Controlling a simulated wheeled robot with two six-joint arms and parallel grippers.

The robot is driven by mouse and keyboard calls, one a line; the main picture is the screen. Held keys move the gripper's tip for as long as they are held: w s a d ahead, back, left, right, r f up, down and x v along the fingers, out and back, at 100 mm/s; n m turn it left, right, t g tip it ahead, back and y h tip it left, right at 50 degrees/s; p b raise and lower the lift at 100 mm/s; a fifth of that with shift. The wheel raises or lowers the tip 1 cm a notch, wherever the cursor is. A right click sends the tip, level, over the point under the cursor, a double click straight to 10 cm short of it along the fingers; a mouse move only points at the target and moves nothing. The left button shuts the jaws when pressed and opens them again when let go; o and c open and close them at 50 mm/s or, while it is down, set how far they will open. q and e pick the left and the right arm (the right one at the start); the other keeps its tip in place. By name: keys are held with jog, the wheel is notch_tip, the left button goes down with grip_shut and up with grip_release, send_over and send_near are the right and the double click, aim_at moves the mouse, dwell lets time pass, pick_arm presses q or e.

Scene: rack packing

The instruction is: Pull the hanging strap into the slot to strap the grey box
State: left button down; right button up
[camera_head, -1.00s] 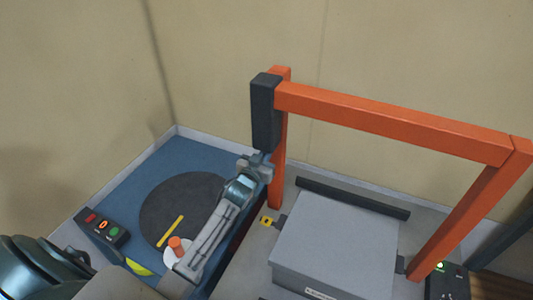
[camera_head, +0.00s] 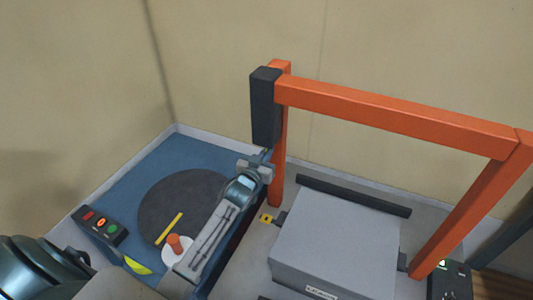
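The grey box (camera_head: 335,240) sits on the grey surface under the orange frame (camera_head: 395,112). A dark upright housing (camera_head: 265,108) is fixed to the frame's left post. One of my grippers (camera_head: 262,160) is just below this housing, beside the left post, its arm reaching up from the lower middle. Its fingers are small and partly hidden, so I cannot tell whether they are open or hold the strap. The hanging strap and the slot cannot be made out clearly. A rounded part of my other arm shows at the lower left; its gripper is not in view.
A blue platform (camera_head: 175,150) with a dark round disc (camera_head: 185,205) and a yellow bar lies left. A button panel (camera_head: 100,225) stands at its left edge. A dark bar (camera_head: 353,195) lies behind the box. A second control box (camera_head: 450,280) is at the lower right.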

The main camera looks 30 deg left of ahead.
pick_arm(q)
notch_tip(320, 180, down, 10)
jog(key=b, duration=0.8)
jog(key=shift+f, duration=0.1)
pick_arm(e)
notch_tip(320, 180, down, 14)
jog(key=w+b, duration=0.2)
jog(key=b, duration=0.4)
jog(key=w+a+r+b, duration=0.1)
jog(key=w+r+b, duration=0.1)
jog(key=w+r, duration=0.3)
jog(key=w+r+b, duration=0.2)
jog(key=w, duration=0.5)
pick_arm(q)
notch_tip(320, 180, down, 16)
jog(key=b, duration=0.5)
pick_arm(e)
jog(key=w+a+r, duration=0.1)
jog(key=w+r, duration=0.2)
jog(key=r, duration=0.5)
jog(key=w+r+t, duration=0.1)
jog(key=w+r, duration=0.2)
jog(key=r, duration=0.5)
jog(key=shift+w+a, duration=0.15)
jog(key=shift+a, duration=0.25)
pick_arm(q)
jog(key=c, duration=1.6)
grip_release()
